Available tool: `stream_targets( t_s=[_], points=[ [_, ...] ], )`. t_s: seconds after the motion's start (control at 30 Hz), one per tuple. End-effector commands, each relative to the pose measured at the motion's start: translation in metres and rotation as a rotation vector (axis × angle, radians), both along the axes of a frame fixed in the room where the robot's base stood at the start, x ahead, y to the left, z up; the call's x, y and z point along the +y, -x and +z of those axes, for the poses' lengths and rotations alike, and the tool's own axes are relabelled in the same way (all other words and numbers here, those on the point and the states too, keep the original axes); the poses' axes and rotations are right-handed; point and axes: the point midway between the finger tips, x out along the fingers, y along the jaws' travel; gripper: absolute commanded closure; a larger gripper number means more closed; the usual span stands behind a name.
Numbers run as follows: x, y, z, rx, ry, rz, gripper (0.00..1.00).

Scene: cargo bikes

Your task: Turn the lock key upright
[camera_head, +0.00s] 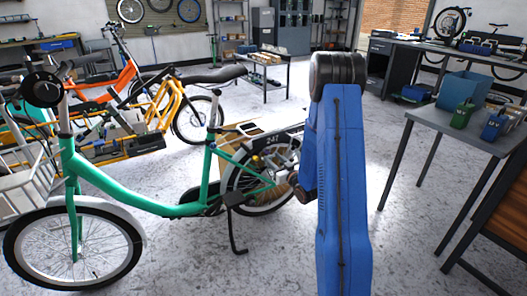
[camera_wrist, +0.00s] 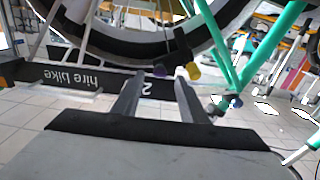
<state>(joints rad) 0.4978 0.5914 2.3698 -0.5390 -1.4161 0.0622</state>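The green bike (camera_head: 150,206) stands in front of me in the head view. In the wrist view, which is upside down, a dark lock-like part (camera_wrist: 181,46) sits at the rear wheel, with a yellow end (camera_wrist: 193,71) and a purple end (camera_wrist: 160,71). I cannot tell which piece is the key or its exact angle. My gripper (camera_wrist: 159,80) is open, its two grey fingers apart below this part, with nothing clearly held. In the head view my blue arm hides part of the rear wheel's surroundings, and the gripper is small beside the wheel.
Green frame tubes (camera_wrist: 272,42) are close on the right. In the head view, an orange bike (camera_head: 108,88) stands behind and a grey table (camera_head: 455,125) stands right.

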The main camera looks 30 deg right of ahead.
Motion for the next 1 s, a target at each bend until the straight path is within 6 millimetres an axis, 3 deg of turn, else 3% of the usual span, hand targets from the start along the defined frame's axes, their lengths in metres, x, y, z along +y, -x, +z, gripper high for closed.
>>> stream_targets(
  t_s=[0.3, 0.5, 0.7, 1.0],
  points=[
    [0.003, -0.057, 0.0, -0.001, 0.001, 0.002, 0.61],
    [0.004, -0.083, 0.0, 0.0, 0.0, 0.001, 0.61],
    [0.004, -0.095, 0.0, 0.0, 0.0, 0.0, 0.61],
    [0.004, -0.096, 0.0, 0.001, 0.0, 0.0, 0.61]
  ],
)
